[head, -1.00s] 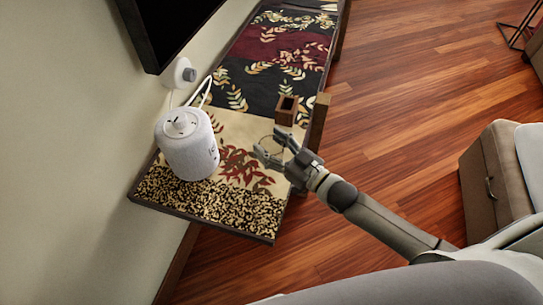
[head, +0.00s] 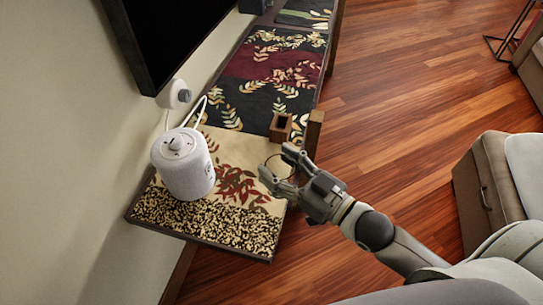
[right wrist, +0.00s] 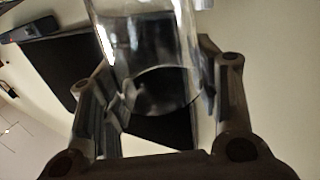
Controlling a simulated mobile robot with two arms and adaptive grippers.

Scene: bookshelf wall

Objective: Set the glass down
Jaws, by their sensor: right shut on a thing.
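My right gripper (head: 279,165) is shut on a clear glass (right wrist: 150,45). In the right wrist view the glass stands between the two fingers, see-through, with its rounded lower edge showing. In the head view only a faint thin outline of it shows at the fingertips. The fingertips are at the right edge of the patterned table top (head: 200,216), to the right of the white jar. I cannot tell whether the glass touches the surface. My left gripper is not in view.
A small brown open box (head: 281,126) and a wooden post (head: 313,132) are just beyond the gripper. A dark screen (head: 180,40) hangs on the wall. The cream and red cloth between jar and gripper is clear.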

